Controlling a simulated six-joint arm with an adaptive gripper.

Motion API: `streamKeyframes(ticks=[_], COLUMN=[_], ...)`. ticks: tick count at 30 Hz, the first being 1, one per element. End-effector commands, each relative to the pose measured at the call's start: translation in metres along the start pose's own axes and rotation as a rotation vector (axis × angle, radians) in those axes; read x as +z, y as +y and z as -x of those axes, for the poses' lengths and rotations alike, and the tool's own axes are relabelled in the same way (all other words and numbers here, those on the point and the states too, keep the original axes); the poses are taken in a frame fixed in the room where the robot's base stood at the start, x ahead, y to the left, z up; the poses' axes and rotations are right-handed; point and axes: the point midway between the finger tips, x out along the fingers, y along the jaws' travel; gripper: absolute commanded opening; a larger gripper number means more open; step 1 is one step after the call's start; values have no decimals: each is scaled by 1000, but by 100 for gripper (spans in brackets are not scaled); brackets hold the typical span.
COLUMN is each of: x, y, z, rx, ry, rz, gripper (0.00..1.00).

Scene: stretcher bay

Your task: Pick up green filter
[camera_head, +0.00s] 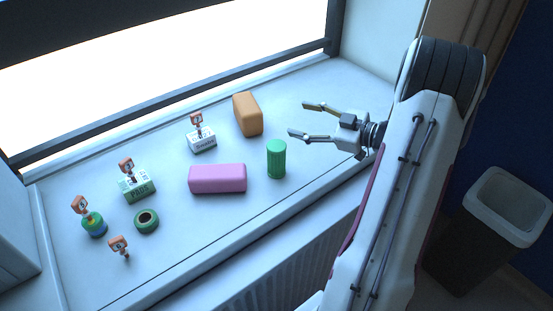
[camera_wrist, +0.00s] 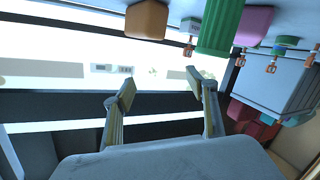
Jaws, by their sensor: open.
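The green filter (camera_head: 276,160) is a ribbed green cylinder standing upright on the white window sill, right of the pink block. It also shows at the top of the wrist view (camera_wrist: 219,28), which looks upside down. My gripper (camera_head: 298,120) is open and empty, with its fingers pointing left. It is to the right of and beyond the filter in the head view, apart from it. In the wrist view the two fingers (camera_wrist: 160,92) are spread, and nothing is between them.
On the sill (camera_head: 240,225) stand a pink block (camera_head: 217,179), an orange block (camera_head: 248,114), a swabs box (camera_head: 201,139), a pads box (camera_head: 137,185), a green ring (camera_head: 146,221) and tagged small items. A window frame (camera_head: 200,104) runs behind. A bin (camera_head: 495,225) stands at right.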

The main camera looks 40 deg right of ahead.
Motion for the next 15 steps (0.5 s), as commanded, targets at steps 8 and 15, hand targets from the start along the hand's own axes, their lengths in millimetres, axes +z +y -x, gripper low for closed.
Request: streamKeyframes(ticks=[8,15], x=[28,38], y=[-47,-77], z=[18,23], rx=[-104,-164], ry=[129,201], rz=[-189,-325], gripper=[57,57])
